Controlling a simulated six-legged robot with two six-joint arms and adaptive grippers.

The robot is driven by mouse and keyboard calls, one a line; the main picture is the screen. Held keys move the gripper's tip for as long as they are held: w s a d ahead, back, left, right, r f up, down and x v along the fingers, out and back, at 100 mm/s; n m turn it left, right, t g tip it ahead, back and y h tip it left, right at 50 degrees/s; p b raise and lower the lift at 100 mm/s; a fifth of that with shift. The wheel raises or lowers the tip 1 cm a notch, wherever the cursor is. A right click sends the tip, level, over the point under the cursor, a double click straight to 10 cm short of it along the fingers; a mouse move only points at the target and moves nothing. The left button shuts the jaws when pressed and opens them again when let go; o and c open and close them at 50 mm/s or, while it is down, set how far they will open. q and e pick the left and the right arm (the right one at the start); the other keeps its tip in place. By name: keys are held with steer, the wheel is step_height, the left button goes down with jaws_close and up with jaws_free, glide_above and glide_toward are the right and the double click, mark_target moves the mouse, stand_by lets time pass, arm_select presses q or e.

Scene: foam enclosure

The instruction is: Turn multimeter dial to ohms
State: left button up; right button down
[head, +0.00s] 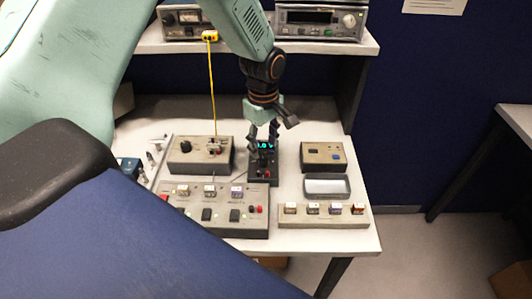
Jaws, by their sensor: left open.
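The multimeter (263,179) is a small dark unit with a lit cyan display (265,146), standing on the white bench between two grey boxes. My left gripper (262,150) comes down from above, pointing downward over the multimeter, with its fingers open around its upper part. The dial is largely hidden by the fingers, so I cannot tell its setting or whether the fingers touch it. My right gripper is not in view.
Left of the multimeter is a grey box with a black knob (188,146). In front is a switch panel (215,217); a grey box (323,156), a tray (327,187) and a strip of small blocks (323,215) lie right. A shelf (275,46) with instruments hangs behind, with a yellow cable (212,90).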

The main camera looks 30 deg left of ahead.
mark_target(263, 159)
arm_select(q)
steer(key=f, duration=0.5)
steer(key=shift+w+a+f, duration=0.2)
steer(key=shift+a, duration=0.1)
steer(key=shift+s+d+r, duration=0.2)
steer(key=shift+s+d, duration=0.05)
steer(key=shift+d, duration=0.05)
steer(key=shift+c, duration=0.6)
steer(key=shift+w+a+f, duration=0.2)
steer(key=shift+a, duration=0.05)
steer(key=c, duration=0.5)
steer(key=shift+d+r, duration=0.1)
jaws_close()
